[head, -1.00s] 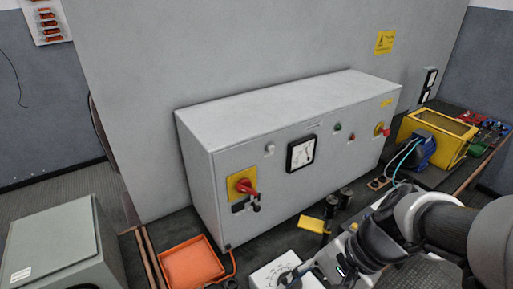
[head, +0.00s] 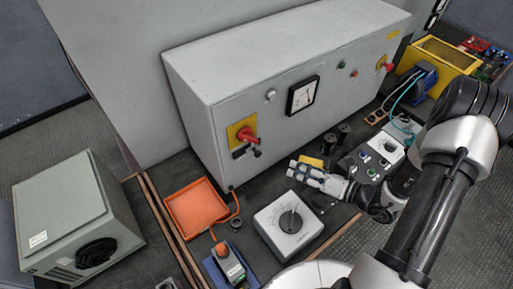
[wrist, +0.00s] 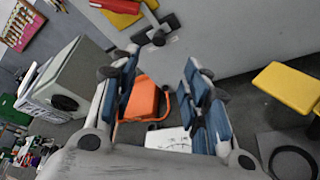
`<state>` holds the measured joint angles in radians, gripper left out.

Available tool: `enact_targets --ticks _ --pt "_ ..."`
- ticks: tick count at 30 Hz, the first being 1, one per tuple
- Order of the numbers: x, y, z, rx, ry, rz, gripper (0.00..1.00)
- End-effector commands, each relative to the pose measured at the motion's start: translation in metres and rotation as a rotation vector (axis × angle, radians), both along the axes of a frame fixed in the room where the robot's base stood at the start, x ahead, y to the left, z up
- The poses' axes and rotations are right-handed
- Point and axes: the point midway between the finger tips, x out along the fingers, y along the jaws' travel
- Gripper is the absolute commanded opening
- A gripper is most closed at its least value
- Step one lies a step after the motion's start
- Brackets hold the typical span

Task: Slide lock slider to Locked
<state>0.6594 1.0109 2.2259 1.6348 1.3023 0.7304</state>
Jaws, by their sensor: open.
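The lock slider (head: 257,153) is a small black knob on a grey plate with a dark slot, low on the left of the grey cabinet's front. It sits just below a red rotary handle (head: 245,135) on a yellow plate. In the wrist view the slider (wrist: 158,38) shows at the top, beyond the fingertips, with the red handle above left. I cannot read its label. My gripper (head: 294,168) is open and empty, in front of the cabinet and right of the slider, apart from it. Its blue-padded fingers (wrist: 163,66) are spread in the wrist view.
A white dial box (head: 288,227) stands below my gripper. An orange tray (head: 195,207) with a cable lies left. A yellow block (head: 311,161) and black cylinders (head: 337,136) stand close behind the gripper. A control box (head: 366,160) is beside my arm.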

Motion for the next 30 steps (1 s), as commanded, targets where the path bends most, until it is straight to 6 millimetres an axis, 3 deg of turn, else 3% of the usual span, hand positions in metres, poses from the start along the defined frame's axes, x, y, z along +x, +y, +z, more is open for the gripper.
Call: enact_targets --ticks 5,21,30 --pt "0.014 0.019 -0.008 -0.001 0.000 0.008 0.42" --pt "0.084 0.104 -0.039 -0.003 -0.003 0.009 0.42" --pt "0.104 0.126 -0.046 -0.004 -0.003 0.005 0.42"
